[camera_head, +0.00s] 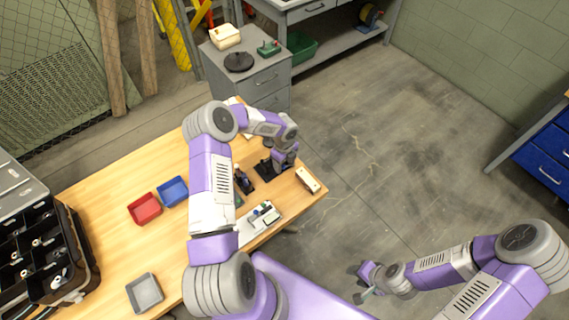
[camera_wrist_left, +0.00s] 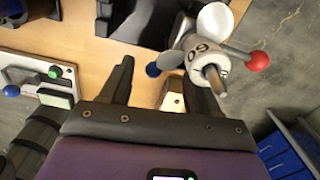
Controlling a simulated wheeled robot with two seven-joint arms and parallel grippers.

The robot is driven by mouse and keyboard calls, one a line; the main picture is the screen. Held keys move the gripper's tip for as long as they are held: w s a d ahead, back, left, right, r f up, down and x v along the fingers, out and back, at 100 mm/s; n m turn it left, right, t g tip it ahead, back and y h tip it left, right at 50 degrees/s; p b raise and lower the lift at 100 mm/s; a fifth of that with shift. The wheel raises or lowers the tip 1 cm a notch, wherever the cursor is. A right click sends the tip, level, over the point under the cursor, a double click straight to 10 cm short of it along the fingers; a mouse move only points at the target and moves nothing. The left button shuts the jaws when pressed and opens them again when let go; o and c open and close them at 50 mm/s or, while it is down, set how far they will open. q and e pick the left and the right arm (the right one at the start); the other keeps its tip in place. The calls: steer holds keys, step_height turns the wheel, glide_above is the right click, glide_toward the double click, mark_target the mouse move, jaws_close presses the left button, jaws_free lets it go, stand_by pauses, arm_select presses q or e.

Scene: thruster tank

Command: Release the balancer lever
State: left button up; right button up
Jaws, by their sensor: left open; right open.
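In the left wrist view, a grey bladed propeller (camera_wrist_left: 214,22) sits on a marked hub with a metal shaft end (camera_wrist_left: 208,70). A rod with a red ball end (camera_wrist_left: 258,62) sticks out to its right and a blue ball (camera_wrist_left: 153,69) shows to its left. I cannot tell which of these is the balancer lever. My left gripper (camera_wrist_left: 158,78) is open, its right finger close to the hub; contact is unclear. In the head view my left gripper (camera_head: 284,160) is over a black stand (camera_head: 265,170) and partly hides it. My right gripper (camera_head: 362,284) is open and empty, away from the table.
A white fixture (camera_head: 258,224) with a green button, a small pale box (camera_head: 307,180), a red tray (camera_head: 145,209), a blue tray (camera_head: 173,191) and a grey tray (camera_head: 145,293) are on the wooden table (camera_head: 112,241). A black organizer (camera_head: 40,250) stands left. Floor to the right is clear.

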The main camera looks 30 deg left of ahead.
arm_select(q)
steer(key=shift+f, duration=0.4)
steer(key=c, duration=1.1)
steer(key=shift+s, duration=0.1)
jaws_close()
